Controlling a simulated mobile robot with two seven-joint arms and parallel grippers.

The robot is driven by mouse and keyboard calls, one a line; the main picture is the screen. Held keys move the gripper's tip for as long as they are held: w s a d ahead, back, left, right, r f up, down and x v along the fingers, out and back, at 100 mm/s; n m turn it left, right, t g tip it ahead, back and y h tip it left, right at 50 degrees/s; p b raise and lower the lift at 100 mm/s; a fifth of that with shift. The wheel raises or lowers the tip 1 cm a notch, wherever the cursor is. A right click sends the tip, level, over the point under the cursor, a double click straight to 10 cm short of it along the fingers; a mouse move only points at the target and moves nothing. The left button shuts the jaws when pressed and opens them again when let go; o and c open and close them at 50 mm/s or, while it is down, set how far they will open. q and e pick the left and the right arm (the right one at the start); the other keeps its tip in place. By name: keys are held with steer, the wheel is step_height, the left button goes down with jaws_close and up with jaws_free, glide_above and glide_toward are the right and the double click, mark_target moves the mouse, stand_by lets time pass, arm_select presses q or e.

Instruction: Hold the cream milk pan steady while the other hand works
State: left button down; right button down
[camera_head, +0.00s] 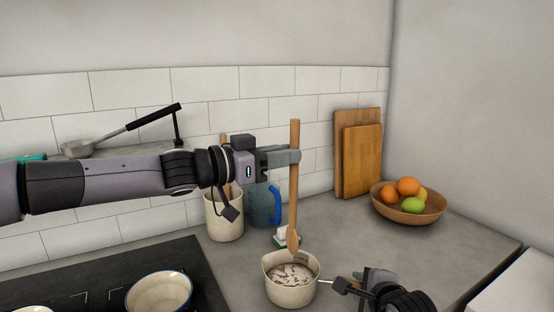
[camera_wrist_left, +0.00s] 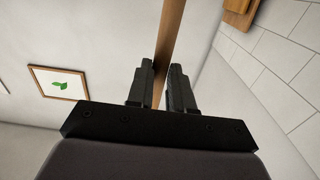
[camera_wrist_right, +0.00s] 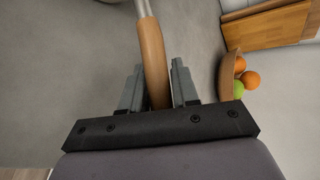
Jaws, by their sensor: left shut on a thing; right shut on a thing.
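The cream milk pan (camera_head: 291,294) sits on the grey counter in the head view, with a pale liquid and brown bits inside. My right gripper (camera_head: 352,284) is shut on its wooden handle (camera_wrist_right: 152,62), right of the pan. In the right wrist view the handle runs up between the fingers (camera_wrist_right: 157,90). My left gripper (camera_head: 288,157) is shut on a wooden spoon (camera_head: 294,195) and holds it upright, bowl down, at the pan's far rim; whether it touches the rim I cannot tell. The spoon shaft shows between the fingers in the left wrist view (camera_wrist_left: 170,40).
A utensil crock (camera_head: 224,218) and a blue jug (camera_head: 262,207) stand behind my left gripper. A small white and green item (camera_head: 282,237) lies behind the pan. A fruit bowl (camera_head: 408,207) and cutting boards (camera_head: 362,160) stand right. A cream pot (camera_head: 159,293) is on the black hob (camera_head: 80,282).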

mark_target(291, 200)
stand_by(0.4)
arm_select(q)
steer(key=shift+f, duration=4.85)
